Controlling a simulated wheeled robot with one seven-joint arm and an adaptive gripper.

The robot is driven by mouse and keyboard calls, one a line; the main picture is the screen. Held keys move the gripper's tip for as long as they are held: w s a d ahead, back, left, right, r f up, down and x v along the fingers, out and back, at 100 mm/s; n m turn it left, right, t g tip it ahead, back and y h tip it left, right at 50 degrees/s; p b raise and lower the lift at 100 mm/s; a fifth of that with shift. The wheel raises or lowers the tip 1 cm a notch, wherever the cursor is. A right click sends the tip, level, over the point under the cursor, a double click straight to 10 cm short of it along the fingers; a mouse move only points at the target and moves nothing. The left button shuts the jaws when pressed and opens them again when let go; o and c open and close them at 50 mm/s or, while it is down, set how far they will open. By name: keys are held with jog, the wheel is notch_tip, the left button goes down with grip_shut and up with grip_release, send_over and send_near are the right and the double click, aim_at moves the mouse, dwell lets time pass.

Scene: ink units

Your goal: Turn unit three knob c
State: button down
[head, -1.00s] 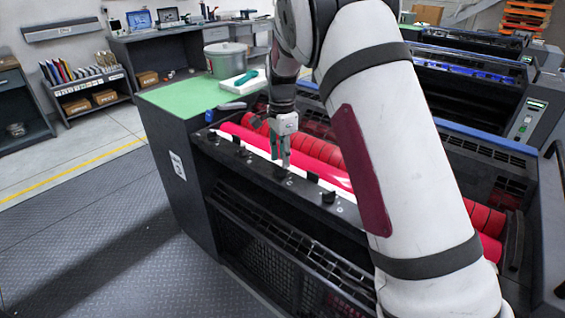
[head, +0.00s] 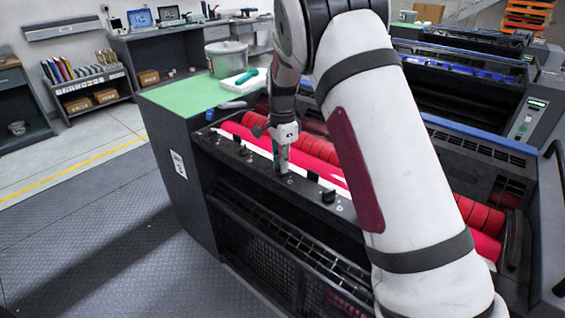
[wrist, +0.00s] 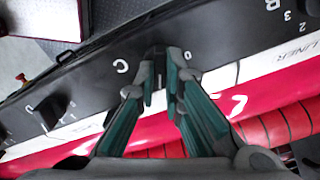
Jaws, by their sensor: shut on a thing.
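Knob c (wrist: 160,58) is a small dark knob beside a white letter C on the black rail of the unit. My gripper (wrist: 158,82) is shut on it, with one green-grey finger on each side. The fingers hide much of the knob. In the head view my gripper (head: 281,168) points down at the rail (head: 258,168), and the knob is mostly hidden by the fingers. A 0 mark shows beside the knob in the wrist view.
Another black knob (wrist: 47,113) stands on the rail, and one more knob (head: 328,195) shows to the right of my gripper. Red rollers (head: 320,150) lie behind the rail. A green-topped cabinet (head: 178,97) with a pot (head: 227,60) adjoins the unit. Grey floor lies in front.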

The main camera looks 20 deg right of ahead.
jog(key=n+b, duration=0.2)
jog(key=n, duration=0.3)
jog(key=shift+w+n, duration=0.15)
jog(key=shift+n, duration=0.15)
jog(key=n+b, duration=0.1)
jog(key=n, duration=0.4)
jog(key=shift+a+n, duration=0.1)
jog(key=shift+n, duration=0.2)
jog(key=n+b, duration=0.1)
jog(key=n, duration=0.7)
jog(key=shift+a, duration=0.15)
jog(key=shift+n, duration=0.5)
jog(key=c, duration=1.7)
grip_release()
